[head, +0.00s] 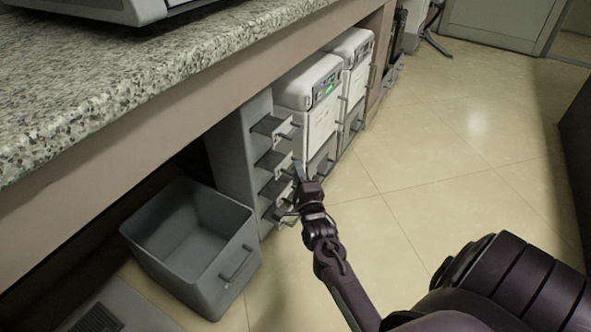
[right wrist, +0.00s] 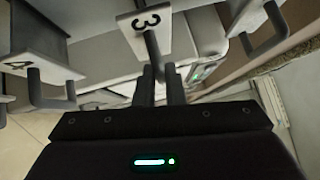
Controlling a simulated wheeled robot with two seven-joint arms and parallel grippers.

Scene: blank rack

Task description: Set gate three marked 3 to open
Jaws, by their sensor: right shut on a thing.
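Gate three (right wrist: 141,22), a light plate with a black 3, is at the top middle of the right wrist view. It has a grey bar handle (right wrist: 152,48). My right gripper (right wrist: 160,82) is shut on this handle, and its fingers hide part of it. In the head view the right gripper (head: 299,172) reaches in from the lower right to the front of a grey rack (head: 232,150) with several stacked gates. The numbers are too small to read there. My left gripper is out of view.
Gate four (right wrist: 18,62) with its own handle (right wrist: 52,102) is beside gate three. A grey open bin (head: 180,262) stands left of the rack under the granite counter (head: 130,80). White machines (head: 312,90) stand beyond. The tiled floor (head: 430,150) at right is clear.

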